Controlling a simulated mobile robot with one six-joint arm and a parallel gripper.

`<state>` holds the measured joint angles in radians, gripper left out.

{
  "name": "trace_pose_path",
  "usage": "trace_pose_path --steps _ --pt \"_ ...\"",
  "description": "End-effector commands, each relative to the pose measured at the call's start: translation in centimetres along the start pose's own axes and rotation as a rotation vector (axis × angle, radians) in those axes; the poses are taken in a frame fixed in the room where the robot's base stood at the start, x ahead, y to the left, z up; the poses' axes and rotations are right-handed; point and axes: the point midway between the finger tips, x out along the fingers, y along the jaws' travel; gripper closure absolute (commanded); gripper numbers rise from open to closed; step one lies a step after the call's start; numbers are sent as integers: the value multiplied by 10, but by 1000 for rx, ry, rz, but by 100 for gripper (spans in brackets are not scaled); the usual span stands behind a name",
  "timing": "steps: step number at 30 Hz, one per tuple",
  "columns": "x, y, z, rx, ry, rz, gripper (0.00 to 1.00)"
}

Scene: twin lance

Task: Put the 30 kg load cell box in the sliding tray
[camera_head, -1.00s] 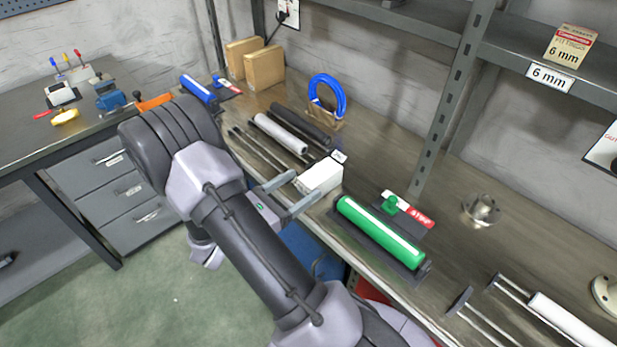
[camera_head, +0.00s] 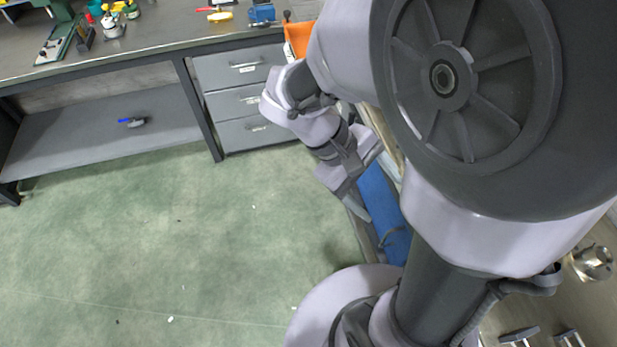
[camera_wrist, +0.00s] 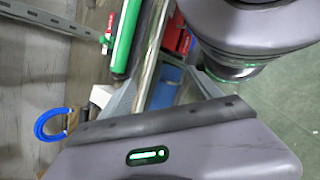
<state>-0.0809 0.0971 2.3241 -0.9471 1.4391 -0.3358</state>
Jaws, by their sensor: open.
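A small white box (camera_wrist: 100,95) lies on the bench in the wrist view, partly hidden behind one finger. No label on it can be read, so I cannot tell if it is the 30 kg load cell box. My gripper (camera_wrist: 163,88) is open, with nothing seen between its fingers, and it is over the bench's edge. In the head view my gripper (camera_head: 357,207) is small and partly hidden by my own arm. I cannot make out a sliding tray in either view.
A green cylinder (camera_wrist: 126,38) and a blue ring (camera_wrist: 49,124) lie on the bench. A blue container (camera_head: 383,210) is low beside the bench. Drawers (camera_head: 240,98) stand under the far workbench (camera_head: 160,47).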

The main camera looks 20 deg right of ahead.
Motion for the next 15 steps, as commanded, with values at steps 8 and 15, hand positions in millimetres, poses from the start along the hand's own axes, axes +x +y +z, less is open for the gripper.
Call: trace_pose_path --steps 8,15 --pt "-107 -70 13 589 681 -570 27" --pt "-148 -78 19 739 873 -759 27"
